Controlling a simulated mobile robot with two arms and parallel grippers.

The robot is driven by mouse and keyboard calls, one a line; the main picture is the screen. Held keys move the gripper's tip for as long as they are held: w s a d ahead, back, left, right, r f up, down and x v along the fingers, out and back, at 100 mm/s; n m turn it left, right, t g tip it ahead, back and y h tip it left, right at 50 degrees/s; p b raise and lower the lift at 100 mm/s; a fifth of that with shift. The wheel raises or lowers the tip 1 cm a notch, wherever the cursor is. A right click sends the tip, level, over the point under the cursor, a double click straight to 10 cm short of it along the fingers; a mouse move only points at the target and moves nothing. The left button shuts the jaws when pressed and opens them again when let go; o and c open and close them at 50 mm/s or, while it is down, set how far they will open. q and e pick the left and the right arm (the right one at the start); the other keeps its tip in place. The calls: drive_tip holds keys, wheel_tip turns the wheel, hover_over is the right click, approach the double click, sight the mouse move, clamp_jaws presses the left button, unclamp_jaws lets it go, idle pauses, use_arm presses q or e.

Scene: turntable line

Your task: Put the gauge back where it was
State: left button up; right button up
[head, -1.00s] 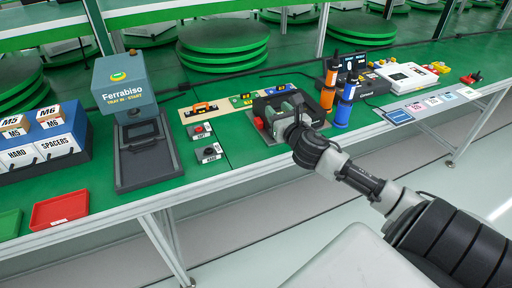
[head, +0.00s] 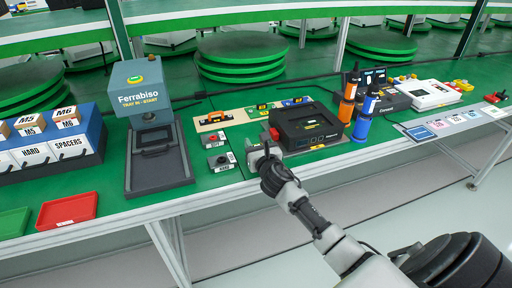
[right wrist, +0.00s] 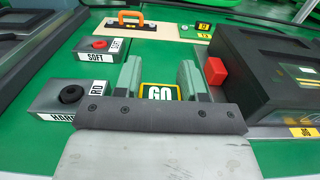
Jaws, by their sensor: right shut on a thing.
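My right gripper (head: 262,156) is shut on the gauge, held just left of the black fixture. Much of the gauge is hidden by the fingers and wrist plate. The tan board (head: 236,119) lies behind, with an orange-handled piece (head: 212,116) at its left end and green and blue marked spots to the right. My left gripper is not in view.
The black fixture (head: 306,127) with a red block stands right of my gripper. The SOFT button box (head: 213,139) and HARD button box (head: 221,161) stand to its left. Orange and blue bottles (head: 362,127) stand right of the fixture. Green table shows between boxes and fixture.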

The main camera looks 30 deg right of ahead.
drive_tip(key=shift+f, duration=0.15)
drive_tip(key=shift+f, duration=0.15)
drive_tip(key=o, duration=1.1)
drive_tip(key=shift+o, duration=0.2)
